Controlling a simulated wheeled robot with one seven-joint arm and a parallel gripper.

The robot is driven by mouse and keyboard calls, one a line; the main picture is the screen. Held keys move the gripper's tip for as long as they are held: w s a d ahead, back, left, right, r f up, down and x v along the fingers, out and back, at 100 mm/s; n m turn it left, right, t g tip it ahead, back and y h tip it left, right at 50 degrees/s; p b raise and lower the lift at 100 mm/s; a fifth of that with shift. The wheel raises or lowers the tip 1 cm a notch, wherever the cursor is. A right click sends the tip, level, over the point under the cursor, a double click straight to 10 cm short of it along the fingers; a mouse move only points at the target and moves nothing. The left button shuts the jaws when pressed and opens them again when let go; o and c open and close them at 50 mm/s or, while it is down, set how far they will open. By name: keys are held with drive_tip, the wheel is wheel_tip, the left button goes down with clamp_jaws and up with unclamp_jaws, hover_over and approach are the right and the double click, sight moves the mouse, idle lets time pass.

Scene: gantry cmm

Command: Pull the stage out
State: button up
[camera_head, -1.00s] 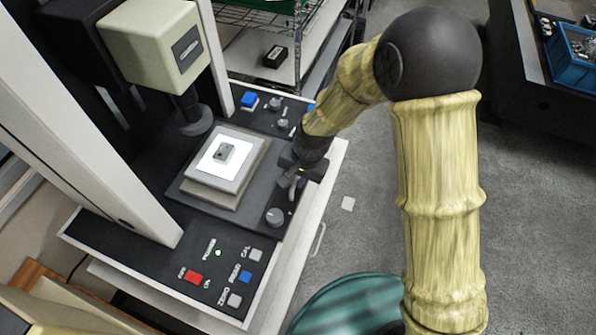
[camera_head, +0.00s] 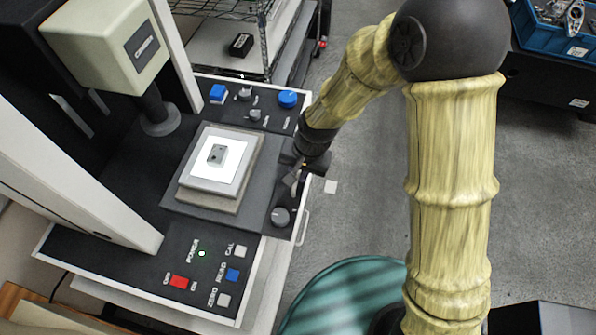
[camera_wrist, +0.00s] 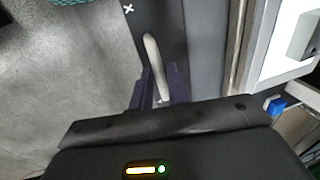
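The stage (camera_head: 262,190) is a dark plate on the black machine bed, bearing a stepped light pad with a small grey part (camera_head: 217,154) on its lit top. The stage sits toward the bed's right-hand edge, clear of the probe column. A pale curved handle (camera_wrist: 152,55) lies between the two purple fingers of my gripper (camera_wrist: 160,90) in the wrist view. The fingers appear shut on it. In the head view my gripper (camera_head: 299,178) is at the stage's right edge, and my wrist hides most of the handle.
A cream probe head (camera_head: 125,42) hangs at the upper left above the bed. A wire rack (camera_head: 262,40) stands behind. The grey floor (camera_head: 365,190) to the right is open.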

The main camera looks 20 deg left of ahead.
drive_tip(key=shift+o, duration=1.3)
drive_tip(key=shift+s, duration=0.1)
drive_tip(key=d+r+b, duration=0.1)
drive_tip(key=r, duration=0.7)
drive_tip(key=d+r, duration=0.2)
drive_tip(key=r, duration=0.7)
drive_tip(key=shift+w+d+b, duration=0.2)
drive_tip(key=shift+d+b, duration=0.05)
drive_tip(key=shift+b, duration=0.1)
